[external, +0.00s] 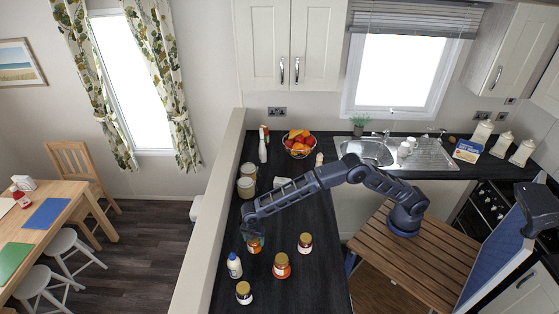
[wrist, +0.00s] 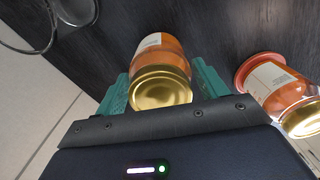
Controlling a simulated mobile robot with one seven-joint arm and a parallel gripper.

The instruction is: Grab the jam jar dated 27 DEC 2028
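My gripper (external: 252,236) reaches down over an orange jam jar (external: 256,246) on the dark counter. In the wrist view the jar (wrist: 160,68), with a gold lid and pale label, sits between the two teal fingers of my gripper (wrist: 162,80). The fingers lie close along both sides; whether they press on it cannot be told. A second orange jar (wrist: 280,85) stands to the right; it seems to be the larger orange jar (external: 282,266) in the external view. No date is readable.
A white bottle (external: 234,266) stands close left of the gripped-around jar. Larger jars (external: 247,187), a fruit bowl (external: 299,144) and a sink (external: 368,151) are farther back. The counter's right front part (external: 325,275) is clear. A raised ledge (external: 205,220) borders the counter's left side.

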